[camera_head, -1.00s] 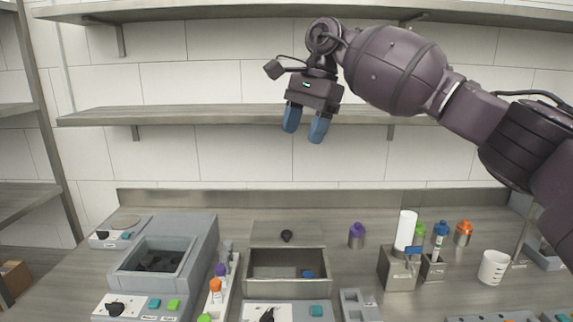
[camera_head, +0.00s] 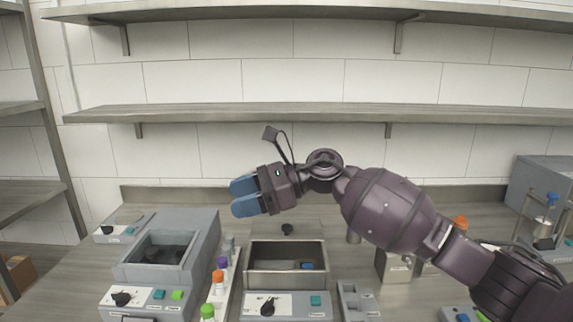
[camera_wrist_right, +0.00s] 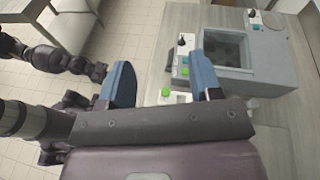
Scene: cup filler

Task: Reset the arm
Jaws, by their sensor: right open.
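My right gripper (camera_head: 244,197) hangs in the air above the counter in the head view, its blue fingers pointing left. It is empty. In the right wrist view the two blue fingertips (camera_wrist_right: 162,78) stand wide apart with nothing between them. My left gripper does not show in the head view. Dark arm parts at the left of the wrist view are mine.
A grey machine with a square well (camera_head: 160,255) stands at the left. An open box machine (camera_head: 287,263) is at centre, with several colour-capped bottles (camera_head: 218,282) between them. A shelf (camera_head: 300,114) runs along the wall.

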